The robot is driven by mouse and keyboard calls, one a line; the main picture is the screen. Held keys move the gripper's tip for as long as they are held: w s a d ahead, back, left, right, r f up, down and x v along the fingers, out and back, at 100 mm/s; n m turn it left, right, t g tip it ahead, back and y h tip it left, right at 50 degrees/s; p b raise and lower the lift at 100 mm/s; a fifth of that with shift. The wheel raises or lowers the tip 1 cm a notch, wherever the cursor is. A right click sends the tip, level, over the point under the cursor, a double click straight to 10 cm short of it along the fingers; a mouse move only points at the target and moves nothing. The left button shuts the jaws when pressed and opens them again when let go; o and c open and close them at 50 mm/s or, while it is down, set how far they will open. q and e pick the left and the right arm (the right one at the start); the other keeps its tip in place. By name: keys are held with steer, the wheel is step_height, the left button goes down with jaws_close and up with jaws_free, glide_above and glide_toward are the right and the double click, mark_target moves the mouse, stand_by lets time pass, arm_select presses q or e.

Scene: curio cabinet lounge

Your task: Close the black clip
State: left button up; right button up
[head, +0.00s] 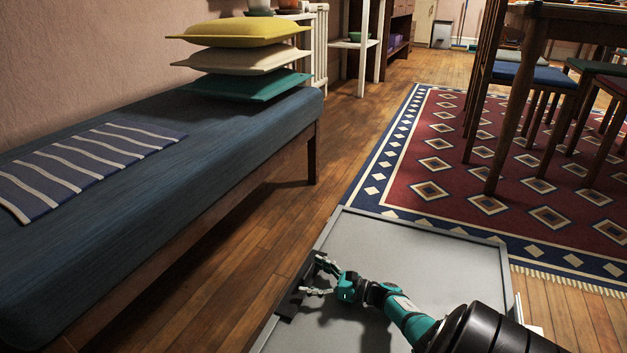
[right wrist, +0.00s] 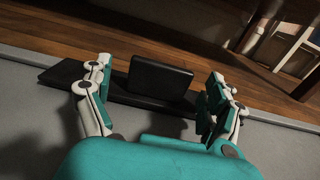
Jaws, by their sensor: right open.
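The black clip (head: 290,302) sits at the left edge of a grey flat panel with a raised rim (head: 420,250). In the right wrist view it shows as a long dark strip (right wrist: 60,75) with a wide black flap (right wrist: 160,80) standing up from it. My right gripper (head: 313,277) is open at the clip. In the right wrist view its fingers (right wrist: 158,88) are spread on either side of the flap, with a gap to each side. I cannot tell whether a fingertip touches the strip. My left gripper is not in view.
A blue bench (head: 200,150) with a striped cloth (head: 85,165) and stacked cushions (head: 245,60) runs along the left wall. A patterned rug (head: 450,140) with a table (head: 575,14) and chairs lies at the right. Wooden floor (head: 285,215) is clear between bench and panel.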

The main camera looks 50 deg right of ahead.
steer(key=shift+s, duration=0.1)
steer(key=v, duration=1.2)
